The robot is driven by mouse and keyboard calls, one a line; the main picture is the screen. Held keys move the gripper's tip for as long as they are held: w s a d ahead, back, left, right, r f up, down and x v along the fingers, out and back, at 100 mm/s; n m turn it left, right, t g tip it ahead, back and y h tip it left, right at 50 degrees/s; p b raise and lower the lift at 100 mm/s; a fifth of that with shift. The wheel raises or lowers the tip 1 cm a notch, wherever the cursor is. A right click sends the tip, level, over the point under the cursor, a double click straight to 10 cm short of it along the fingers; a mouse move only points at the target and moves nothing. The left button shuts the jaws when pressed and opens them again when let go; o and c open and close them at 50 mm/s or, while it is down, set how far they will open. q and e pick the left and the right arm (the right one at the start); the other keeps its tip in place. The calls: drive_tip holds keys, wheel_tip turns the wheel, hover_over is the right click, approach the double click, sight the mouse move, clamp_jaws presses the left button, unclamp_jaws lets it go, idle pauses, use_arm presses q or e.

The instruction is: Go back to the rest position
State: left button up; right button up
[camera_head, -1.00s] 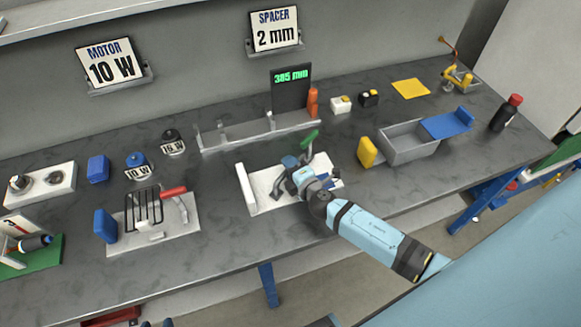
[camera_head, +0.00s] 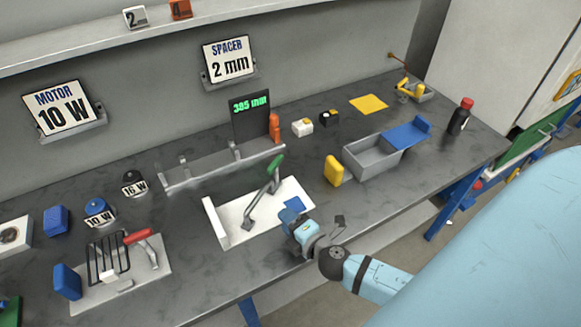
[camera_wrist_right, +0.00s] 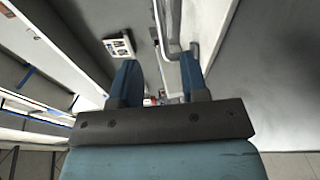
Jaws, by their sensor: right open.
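My right gripper (camera_head: 318,228) is at the front edge of the bench, just in front of the white fixture plate (camera_head: 240,236) with the green-handled clamp (camera_head: 273,165). In the right wrist view its two blue fingers (camera_wrist_right: 160,80) stand apart with nothing between them, so it is open and empty. My right arm comes in from the lower right. My left gripper is not in view.
A red-handled clamp fixture (camera_head: 140,285) is at left. The floor in front of the bench is clear.

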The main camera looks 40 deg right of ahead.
drive_tip(key=shift+s+r, duration=0.1)
drive_tip(key=shift+s, duration=0.3)
drive_tip(key=s+m+p, duration=0.1)
drive_tip(key=m, duration=0.1)
drive_tip(key=s+a+m+g+p, duration=0.1)
drive_tip(key=m, duration=0.1)
drive_tip(key=s+a+m+g+p, duration=0.1)
drive_tip(key=s+m, duration=0.1)
drive_tip(key=m, duration=0.1)
drive_tip(key=shift+a+f, duration=0.15)
drive_tip(key=shift+f, duration=0.15)
drive_tip(key=s+a+m+g+y+p, duration=0.2)
drive_tip(key=s+a+m, duration=0.3)
drive_tip(key=m, duration=0.4)
drive_tip(key=shift+s+a+g+p, duration=0.15)
drive_tip(key=shift+s+g+p, duration=0.25)
drive_tip(key=shift+s+p, duration=0.35)
drive_tip(key=shift+w+f, duration=0.1)
drive_tip(key=shift+w, duration=0.05)
